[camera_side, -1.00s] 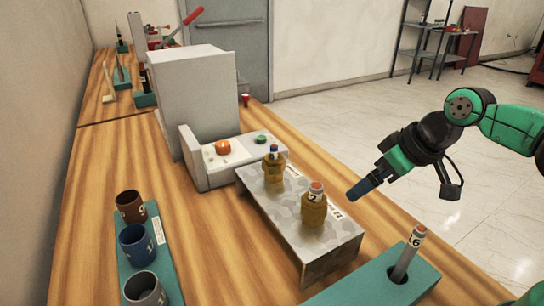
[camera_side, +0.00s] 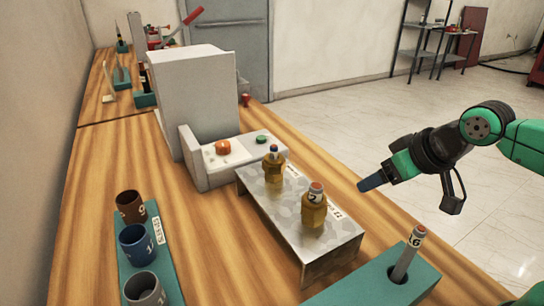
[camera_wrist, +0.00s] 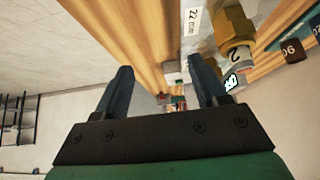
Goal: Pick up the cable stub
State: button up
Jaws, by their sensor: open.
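My gripper (camera_side: 371,183) is in the air behind that block, to the right of the metal bench and apart from everything. In the wrist view my gripper (camera_wrist: 166,88) has its two blue fingers spread, with nothing between them. The stub is not seen in the wrist view.
A grey metal bench (camera_side: 270,213) carries two brass fittings, one marked 2 (camera_side: 313,208) and one behind it (camera_side: 273,167). A white machine (camera_side: 195,105) stands behind. Numbered cups, including a blue one (camera_side: 137,246), stand at left. Wooden table between is clear.

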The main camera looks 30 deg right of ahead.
notch_tip(320, 180, up, 5)
jog(key=m+g, duration=0.5)
jog(key=g, duration=0.2)
send_over(317, 186)
jog(key=shift+s+d+f, duration=0.1)
jog(key=shift+d, duration=0.3)
jog(key=shift+a, duration=0.45)
jog(key=shift+f, duration=2.75)
grip_shut()
